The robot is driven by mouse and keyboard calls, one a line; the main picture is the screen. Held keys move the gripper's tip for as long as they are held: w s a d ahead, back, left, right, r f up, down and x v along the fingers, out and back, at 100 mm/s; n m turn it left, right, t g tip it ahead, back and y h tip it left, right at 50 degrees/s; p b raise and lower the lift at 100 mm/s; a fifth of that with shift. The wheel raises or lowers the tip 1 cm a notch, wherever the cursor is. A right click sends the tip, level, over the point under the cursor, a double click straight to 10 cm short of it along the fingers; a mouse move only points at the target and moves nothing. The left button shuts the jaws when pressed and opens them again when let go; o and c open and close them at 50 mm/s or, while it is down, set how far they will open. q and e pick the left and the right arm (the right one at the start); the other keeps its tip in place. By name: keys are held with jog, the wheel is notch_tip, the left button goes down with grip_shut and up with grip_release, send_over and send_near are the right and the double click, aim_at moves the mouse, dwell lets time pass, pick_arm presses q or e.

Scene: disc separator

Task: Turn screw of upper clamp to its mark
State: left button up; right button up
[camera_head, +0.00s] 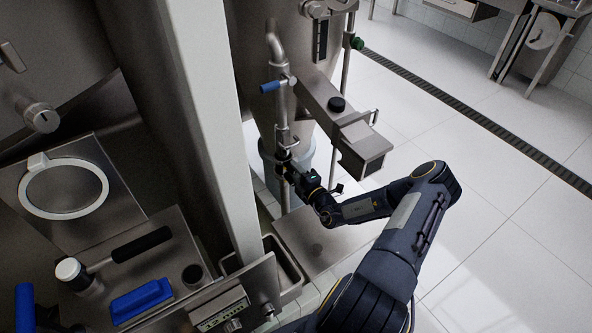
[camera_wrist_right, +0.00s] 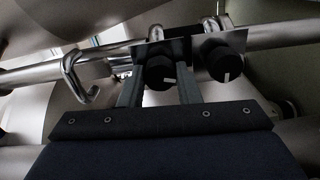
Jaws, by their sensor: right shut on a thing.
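My right gripper (camera_head: 287,166) reaches the lower part of a vertical steel pipe (camera_head: 282,118) beside the cone-shaped vessel. In the right wrist view, the fingers of my right gripper (camera_wrist_right: 159,92) stand on either side of a black screw knob (camera_wrist_right: 159,73) with a short white line on its face. The gripper is shut on this knob. A second black knob (camera_wrist_right: 224,57), also with a white line, sits to the right on the same pipe, outside the fingers. I cannot tell from the head view which clamp is held. My left gripper is not in view.
A blue-handled valve (camera_head: 272,87) sits on the pipe above the gripper. A steel chute (camera_head: 361,146) juts out just right of it. A bucket (camera_head: 268,160) stands behind. A grey column (camera_head: 214,130) stands left.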

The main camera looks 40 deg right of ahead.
jog(key=shift+f+m, duration=0.1)
jog(key=shift+m, duration=7)
jog(key=o, duration=1)
jog(key=shift+s, duration=0.15)
jog(key=s, duration=0.7)
jog(key=shift+s+a, duration=0.3)
jog(key=shift+a, duration=0.1)
